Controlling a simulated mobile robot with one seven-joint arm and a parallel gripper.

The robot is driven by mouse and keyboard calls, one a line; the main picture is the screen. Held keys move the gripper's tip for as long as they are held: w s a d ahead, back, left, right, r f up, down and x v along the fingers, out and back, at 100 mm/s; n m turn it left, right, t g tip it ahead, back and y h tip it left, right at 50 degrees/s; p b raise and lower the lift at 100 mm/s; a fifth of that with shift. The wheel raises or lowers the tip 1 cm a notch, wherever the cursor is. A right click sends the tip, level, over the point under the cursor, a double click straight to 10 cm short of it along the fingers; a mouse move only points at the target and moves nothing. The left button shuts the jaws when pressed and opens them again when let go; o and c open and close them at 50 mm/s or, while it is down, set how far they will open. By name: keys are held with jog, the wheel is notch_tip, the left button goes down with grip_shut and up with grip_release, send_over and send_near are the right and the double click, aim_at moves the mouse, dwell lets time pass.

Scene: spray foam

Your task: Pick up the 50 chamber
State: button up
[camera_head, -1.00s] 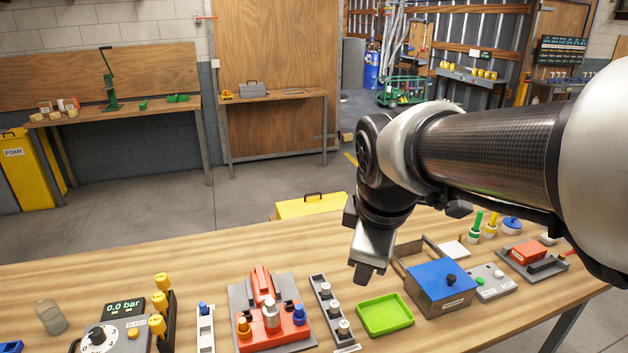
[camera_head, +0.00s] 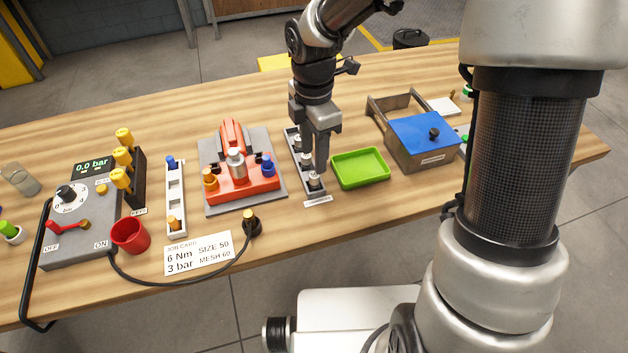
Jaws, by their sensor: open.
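A narrow dark rack (camera_head: 318,194) stands on the bench and holds several small silver chambers in a row. The nearest chamber (camera_head: 314,181) is at the rack's front end, and a middle chamber (camera_head: 306,160) sits behind it. Size marks on them are too small to read, so I cannot tell which is the 50. My gripper (camera_head: 321,170) points down at the rack's right side, close to the front chamber. It is open and holds nothing visible. It partly hides the rack, and I cannot tell whether it touches a chamber.
A green tray (camera_head: 360,169) lies right of the rack, with a blue-lidded box (camera_head: 421,140) beyond. A red fixture on a grey plate (camera_head: 240,180) stands close on the left. A job card (camera_head: 198,253) reads size 50. A hose and red cup (camera_head: 129,236) are further left.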

aim_at(314, 175)
notch_tip(314, 175, down, 8)
jog(key=shift+f+b, duration=0.1)
jog(key=shift+b, duration=0.5)
grip_shut()
